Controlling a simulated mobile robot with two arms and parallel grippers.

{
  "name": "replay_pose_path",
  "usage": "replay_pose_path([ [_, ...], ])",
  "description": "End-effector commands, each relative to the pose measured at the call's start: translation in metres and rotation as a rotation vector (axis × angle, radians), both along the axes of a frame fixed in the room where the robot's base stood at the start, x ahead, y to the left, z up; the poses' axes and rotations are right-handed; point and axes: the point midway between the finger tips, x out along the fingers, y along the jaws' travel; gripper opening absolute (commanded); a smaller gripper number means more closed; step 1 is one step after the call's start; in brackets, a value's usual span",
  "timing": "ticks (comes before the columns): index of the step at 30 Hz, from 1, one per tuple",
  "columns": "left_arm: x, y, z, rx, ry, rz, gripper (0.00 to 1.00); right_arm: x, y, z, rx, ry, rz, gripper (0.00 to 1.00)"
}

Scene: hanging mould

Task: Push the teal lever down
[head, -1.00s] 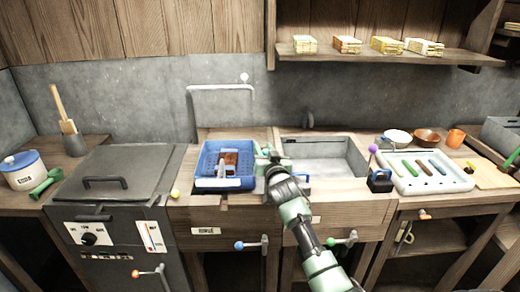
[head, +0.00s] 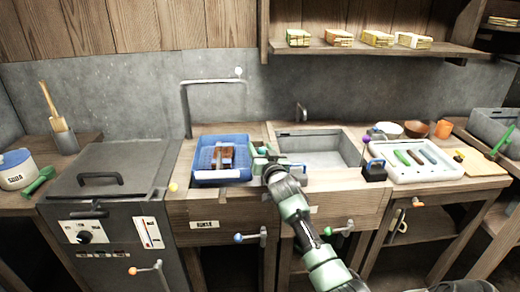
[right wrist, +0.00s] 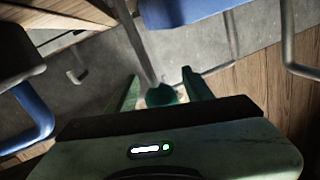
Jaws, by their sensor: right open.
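A teal knob (right wrist: 163,94) on the end of a grey rod shows in the right wrist view. It lies between the two fingers of my right gripper (right wrist: 160,85), which is open. I cannot tell whether a finger touches it. In the head view my right gripper (head: 264,156) is just right of the blue tray, at the left side of the sink, and largely hides the lever there. My left gripper is not in view.
The blue tray (head: 205,177) holds brown pieces, close to my right gripper. The sink basin (head: 330,160) is behind and right of it. Below the counter stick out a blue-knobbed lever (head: 239,238) and a green-knobbed lever (head: 328,231). A purple knob (head: 367,139) stands right of the sink.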

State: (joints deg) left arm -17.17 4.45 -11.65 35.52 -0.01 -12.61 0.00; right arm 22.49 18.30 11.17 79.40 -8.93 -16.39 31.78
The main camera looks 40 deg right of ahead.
Motion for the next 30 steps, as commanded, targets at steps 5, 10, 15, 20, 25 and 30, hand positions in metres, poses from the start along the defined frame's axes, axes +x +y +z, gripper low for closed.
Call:
replay_pose_path([
  [5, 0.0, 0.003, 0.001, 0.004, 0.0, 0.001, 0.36, -0.023, 0.009, -0.002, 0.003, 0.001, 0.0, 0.52],
  [10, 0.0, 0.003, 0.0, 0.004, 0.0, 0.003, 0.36, -0.049, 0.018, -0.002, 0.002, 0.002, 0.001, 0.52],
  [15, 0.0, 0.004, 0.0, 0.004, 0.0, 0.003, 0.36, -0.066, 0.025, -0.002, 0.002, 0.002, 0.001, 0.52],
  [20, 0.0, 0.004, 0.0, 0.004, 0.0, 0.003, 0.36, -0.07, 0.026, -0.002, 0.002, 0.003, 0.001, 0.52],
  [25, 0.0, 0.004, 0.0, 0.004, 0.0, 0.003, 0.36, -0.069, 0.026, -0.002, 0.002, 0.002, 0.001, 0.52],
  [30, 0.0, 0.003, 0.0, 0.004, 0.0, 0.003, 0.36, -0.069, 0.026, -0.002, 0.002, 0.002, 0.001, 0.52],
])
